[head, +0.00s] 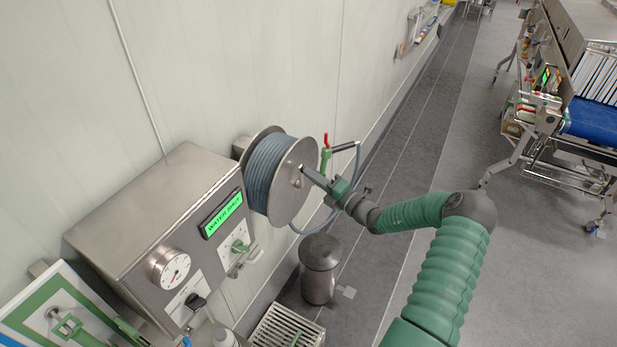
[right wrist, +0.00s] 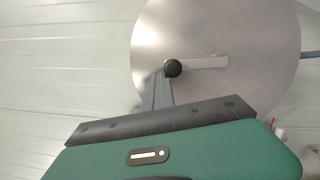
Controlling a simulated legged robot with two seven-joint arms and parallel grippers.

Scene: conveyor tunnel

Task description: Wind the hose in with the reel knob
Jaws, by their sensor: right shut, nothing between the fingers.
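The metal hose reel (head: 288,200) is mounted on the wall, with grey-blue hose (head: 264,165) wound between its flanges. A length of hose loops below the reel and rises behind my arm. In the right wrist view the reel's flat face (right wrist: 220,35) carries a short crank with a round black knob (right wrist: 173,68). My right gripper (head: 306,172) is shut and empty, its fingertips (right wrist: 163,77) right at the knob's lower left edge. I cannot tell whether they touch. The knob is not clear in the head view. My left gripper is not in view.
A steel control box (head: 150,225) with a green "WATER SHUT" display (head: 222,214) stands left of the reel. A red-and-green nozzle (head: 325,152) is just behind the gripper.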

